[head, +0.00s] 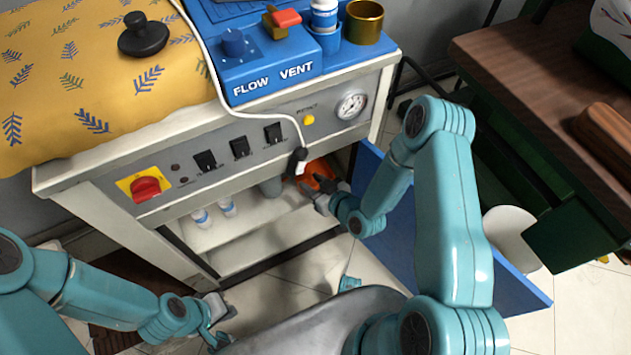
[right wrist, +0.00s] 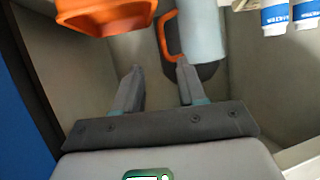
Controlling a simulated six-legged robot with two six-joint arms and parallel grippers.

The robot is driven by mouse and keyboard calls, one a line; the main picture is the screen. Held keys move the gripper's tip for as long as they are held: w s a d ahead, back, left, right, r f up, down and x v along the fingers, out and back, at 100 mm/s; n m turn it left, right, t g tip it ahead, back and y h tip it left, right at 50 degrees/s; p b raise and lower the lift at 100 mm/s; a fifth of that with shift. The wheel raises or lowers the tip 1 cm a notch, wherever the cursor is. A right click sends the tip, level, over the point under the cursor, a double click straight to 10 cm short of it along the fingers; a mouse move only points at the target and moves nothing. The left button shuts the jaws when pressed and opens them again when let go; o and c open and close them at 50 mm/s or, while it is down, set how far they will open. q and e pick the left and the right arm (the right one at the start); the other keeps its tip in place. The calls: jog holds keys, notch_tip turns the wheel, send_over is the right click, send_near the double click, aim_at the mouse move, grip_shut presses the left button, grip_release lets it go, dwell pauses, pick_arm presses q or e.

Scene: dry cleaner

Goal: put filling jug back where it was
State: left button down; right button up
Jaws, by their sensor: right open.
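The filling jug, a pale grey cylinder with an orange handle, stands inside the open cabinet; I take it to be the jug (right wrist: 203,28) in the right wrist view. In the head view its grey body (head: 271,187) shows at the cabinet opening, left of my right gripper. My right gripper (head: 325,192) is open and empty. In the right wrist view its fingertips (right wrist: 160,68) point into the cabinet, the right one close to the lower end of the handle; I cannot tell if they touch. My left gripper (head: 232,325) is low at the left, away from the cabinet, and looks open and empty.
An orange container (right wrist: 105,12) is beside the jug, near my right fingers. White bottles (head: 213,213) stand in the cabinet at left. The blue door (head: 400,235) is open to the right. A cable with a dark nozzle (head: 299,158) hangs before the opening.

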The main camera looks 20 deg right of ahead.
jog(key=s+a+f+m+g, duration=0.15)
jog(key=s+a+g, duration=0.35)
jog(key=s, duration=0.6)
jog(key=s+a+m+g, duration=0.3)
jog(key=s+g, duration=0.5)
jog(key=s, duration=0.2)
notch_tip(320, 180, up, 24)
jog(key=p, duration=2.4)
jog(key=shift+a+f+y, duration=0.15)
jog(key=shift+f+y, duration=0.05)
jog(key=shift+y, duration=0.1)
jog(key=shift+s, duration=0.15)
